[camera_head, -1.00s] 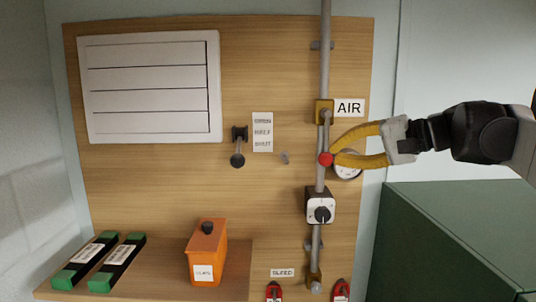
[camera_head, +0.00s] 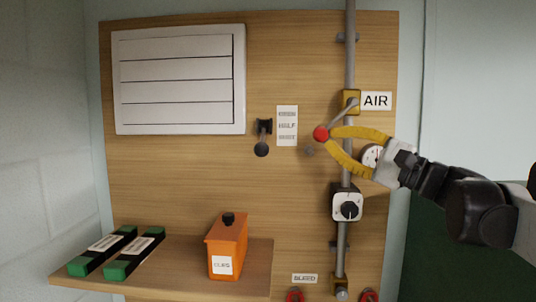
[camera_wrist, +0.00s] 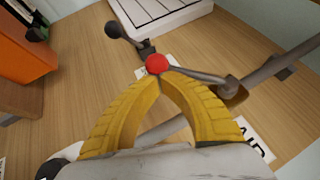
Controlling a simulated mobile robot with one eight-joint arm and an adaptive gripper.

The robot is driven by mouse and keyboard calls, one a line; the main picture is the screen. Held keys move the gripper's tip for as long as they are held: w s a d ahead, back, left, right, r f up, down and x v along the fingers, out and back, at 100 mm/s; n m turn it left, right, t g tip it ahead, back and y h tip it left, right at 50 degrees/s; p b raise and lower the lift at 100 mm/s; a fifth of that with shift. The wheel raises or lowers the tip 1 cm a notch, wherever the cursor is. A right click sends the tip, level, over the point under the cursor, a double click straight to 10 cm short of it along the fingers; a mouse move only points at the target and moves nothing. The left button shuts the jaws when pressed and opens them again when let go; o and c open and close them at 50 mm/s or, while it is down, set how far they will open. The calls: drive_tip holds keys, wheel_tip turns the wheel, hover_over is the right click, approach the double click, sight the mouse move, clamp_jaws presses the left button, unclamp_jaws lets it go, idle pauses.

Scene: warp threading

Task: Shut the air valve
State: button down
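The air valve has a brass body (camera_head: 350,102) on the vertical grey pipe, beside the AIR label (camera_head: 376,101). Its grey lever (camera_head: 341,112) slants down and left from the body, off the pipe's line, and ends in a red knob (camera_head: 321,133). In the wrist view the red knob (camera_wrist: 157,63) sits at the tips of my yellow fingers. My gripper (camera_head: 330,136) comes from the right, its curved fingers closed together at the knob. The exact contact on the knob is partly hidden.
A black-knobbed lever (camera_head: 262,149) and a position label (camera_head: 287,126) are further left. A rotary switch (camera_head: 347,207) sits lower on the pipe.

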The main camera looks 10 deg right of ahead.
drive_tip(key=shift+w+a+r+m+t+b, duration=0.2)
drive_tip(key=shift+a+m+t+b, duration=0.25)
drive_tip(key=shift+a+m+t, duration=0.3)
drive_tip(key=r+m+t, duration=0.1)
drive_tip(key=a+m+t, duration=0.1)
drive_tip(key=m, duration=0.1)
drive_tip(key=shift+w+a+r+t, duration=0.15)
drive_tip(key=shift+r+t, duration=0.2)
drive_tip(key=shift+w+a+r, duration=0.1)
drive_tip(key=shift+a+r, duration=0.15)
drive_tip(key=shift+r, duration=0.35)
drive_tip(key=shift+w+a+r, duration=0.1)
drive_tip(key=shift+a+r, duration=0.15)
drive_tip(key=shift+r, duration=0.3)
drive_tip(key=shift+f, duration=0.25)
wheel_tip(320, 180, down, 4)
drive_tip(key=d+b, duration=0.2)
drive_tip(key=d, duration=0.1)
drive_tip(key=b, duration=0.2)
approach(320, 129)
drive_tip(key=shift+w+d+f, duration=0.15)
drive_tip(key=shift+w+f, duration=0.4)
drive_tip(key=shift+w, duration=0.05)
drive_tip(key=shift+w+d+f, duration=0.15)
drive_tip(key=shift+w+f, duration=0.35)
drive_tip(key=shift+w, duration=0.05)
